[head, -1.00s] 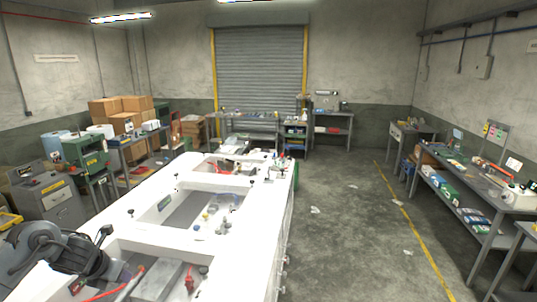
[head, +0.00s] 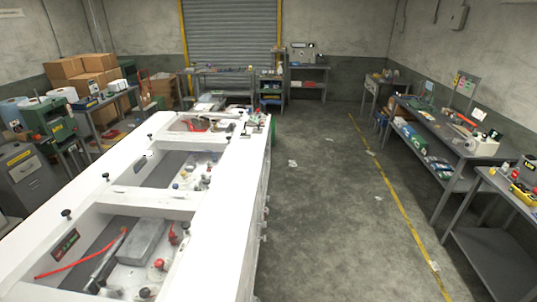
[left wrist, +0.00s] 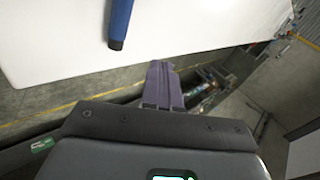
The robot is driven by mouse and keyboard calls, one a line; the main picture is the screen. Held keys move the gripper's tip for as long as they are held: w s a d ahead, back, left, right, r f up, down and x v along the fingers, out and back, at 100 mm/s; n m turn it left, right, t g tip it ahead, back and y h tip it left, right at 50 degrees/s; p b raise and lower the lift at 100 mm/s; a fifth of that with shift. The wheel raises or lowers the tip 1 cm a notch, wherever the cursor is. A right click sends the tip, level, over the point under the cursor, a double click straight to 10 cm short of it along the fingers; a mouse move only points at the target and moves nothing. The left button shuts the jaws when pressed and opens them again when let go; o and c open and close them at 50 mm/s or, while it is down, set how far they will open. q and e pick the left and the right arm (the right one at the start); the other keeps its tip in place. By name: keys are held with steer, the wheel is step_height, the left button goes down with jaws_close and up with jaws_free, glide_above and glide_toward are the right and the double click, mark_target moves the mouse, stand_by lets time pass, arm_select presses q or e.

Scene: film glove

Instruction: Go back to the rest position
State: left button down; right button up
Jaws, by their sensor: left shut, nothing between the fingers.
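My left gripper (left wrist: 163,72) shows in the left wrist view, its two dark purple fingers closed together with nothing between them. It points toward the edge of a white surface. Neither arm shows in the head view now. My right gripper is in neither current view.
A long white bench (head: 207,238) with recessed bays fills the left of the head view; a grey block (head: 142,241) and red-handled tools lie in the nearest bay. A blue rod-like thing (left wrist: 120,28) shows over the white surface. The concrete floor (head: 320,220) is mostly clear, with workbenches (head: 470,145) along the right.

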arm_select(q)
steer(key=s+a+f+n+g, duration=0.1)
steer(key=s+a+n+g, duration=0.1)
steer(key=s+n, duration=0.6)
steer(key=s+a+f+n+g+y+b, duration=0.1)
steer(key=s+a+n, duration=0.4)
steer(key=s, duration=0.8)
steer(key=f+n+g, duration=0.1)
steer(key=n, duration=0.2)
steer(key=shift+g+y, duration=0.3)
